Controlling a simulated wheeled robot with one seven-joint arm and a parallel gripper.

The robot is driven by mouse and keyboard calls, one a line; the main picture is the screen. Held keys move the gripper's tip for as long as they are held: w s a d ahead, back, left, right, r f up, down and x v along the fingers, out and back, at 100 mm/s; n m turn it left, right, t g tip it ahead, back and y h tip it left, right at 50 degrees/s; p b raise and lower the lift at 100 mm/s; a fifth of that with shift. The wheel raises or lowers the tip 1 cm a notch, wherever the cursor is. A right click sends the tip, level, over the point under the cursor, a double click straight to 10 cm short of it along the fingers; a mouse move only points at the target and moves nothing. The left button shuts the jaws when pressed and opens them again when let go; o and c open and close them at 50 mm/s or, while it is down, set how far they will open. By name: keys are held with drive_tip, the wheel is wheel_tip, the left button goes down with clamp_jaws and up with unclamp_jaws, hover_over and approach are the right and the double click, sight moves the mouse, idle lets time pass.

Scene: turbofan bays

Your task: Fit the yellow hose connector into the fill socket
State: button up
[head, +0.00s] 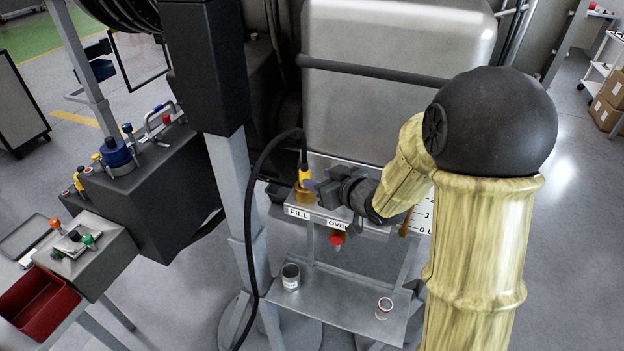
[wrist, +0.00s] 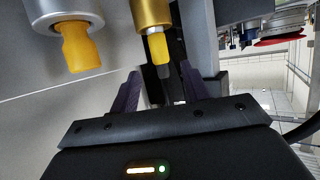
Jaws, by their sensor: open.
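The yellow hose connector (head: 304,177) stands upright at the brass fill socket (head: 304,196), above the FILL label. A black hose runs from its top. In the wrist view, the yellow connector (wrist: 158,48) meets the brass socket (wrist: 152,13) in line; how deep it sits I cannot tell. My gripper (head: 314,187) is beside the connector, to its right in the head view. In the wrist view, the purple fingers of my gripper (wrist: 160,70) are apart, one on each side of the connector's line, with gaps visible.
A silver fitting with an orange-yellow plug (wrist: 80,48) is close by at left in the wrist view. The black hose (head: 255,210) hangs beside a grey post (head: 238,200). A lower shelf (head: 330,310) holds a can (head: 291,277) and a small red-rimmed cup (head: 384,308).

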drive_tip(key=v, duration=0.2)
drive_tip(key=shift+s+d+r, duration=0.15)
drive_tip(key=shift+s+d, duration=0.05)
drive_tip(key=shift+s, duration=0.1)
idle(0.7)
